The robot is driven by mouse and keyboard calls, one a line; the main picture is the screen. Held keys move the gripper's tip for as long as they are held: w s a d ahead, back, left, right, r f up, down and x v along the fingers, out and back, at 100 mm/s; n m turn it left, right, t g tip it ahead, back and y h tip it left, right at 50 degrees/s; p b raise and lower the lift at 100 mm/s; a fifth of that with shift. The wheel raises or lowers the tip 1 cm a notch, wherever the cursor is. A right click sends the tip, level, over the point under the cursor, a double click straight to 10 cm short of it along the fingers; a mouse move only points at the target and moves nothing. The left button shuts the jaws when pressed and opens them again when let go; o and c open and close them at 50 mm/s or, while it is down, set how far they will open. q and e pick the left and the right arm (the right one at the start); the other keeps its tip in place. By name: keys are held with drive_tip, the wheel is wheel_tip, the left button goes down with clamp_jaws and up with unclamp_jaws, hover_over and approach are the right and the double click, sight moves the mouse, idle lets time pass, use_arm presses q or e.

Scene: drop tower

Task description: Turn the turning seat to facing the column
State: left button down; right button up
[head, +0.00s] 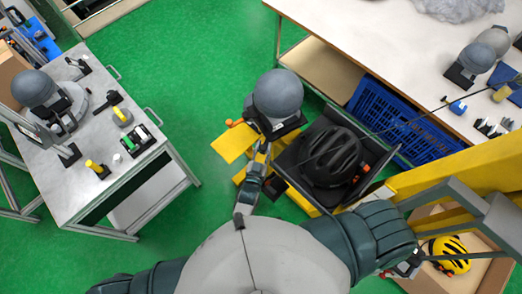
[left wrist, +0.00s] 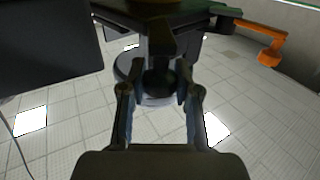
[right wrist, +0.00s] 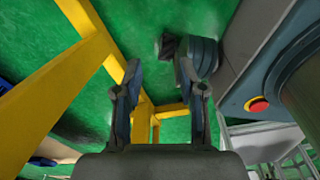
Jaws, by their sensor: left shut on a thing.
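A grey headform (head: 278,93) sits on a dark seat (head: 281,130) above yellow plates, left of the black tray in the head view. I cannot tell which way the seat faces. My left gripper (head: 264,150) reaches up to the seat's near left side. In the left wrist view its fingers (left wrist: 160,98) close on a dark knob-like part (left wrist: 158,80) beneath the dark mount. A thick yellow upright (head: 455,172), probably the column, stands at right. My right gripper (right wrist: 160,85) is open and empty in the right wrist view; in the head view the right arm mostly hides it.
A black tray (head: 372,196) holding a black helmet (head: 331,156) is right beside the seat. A grey bench (head: 90,190) with another headform stands left. A blue crate (head: 405,120) sits under the white table.

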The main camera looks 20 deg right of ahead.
use_arm(q)
drive_tip(key=shift+w+d+r, duration=0.15)
drive_tip(key=shift+r, duration=0.35)
drive_tip(key=c, duration=1.1)
unclamp_jaws()
drive_tip(key=shift+o, duration=1.3)
drive_tip(key=shift+f, duration=0.35)
drive_tip(key=v, duration=1.2)
drive_tip(key=shift+d, duration=0.1)
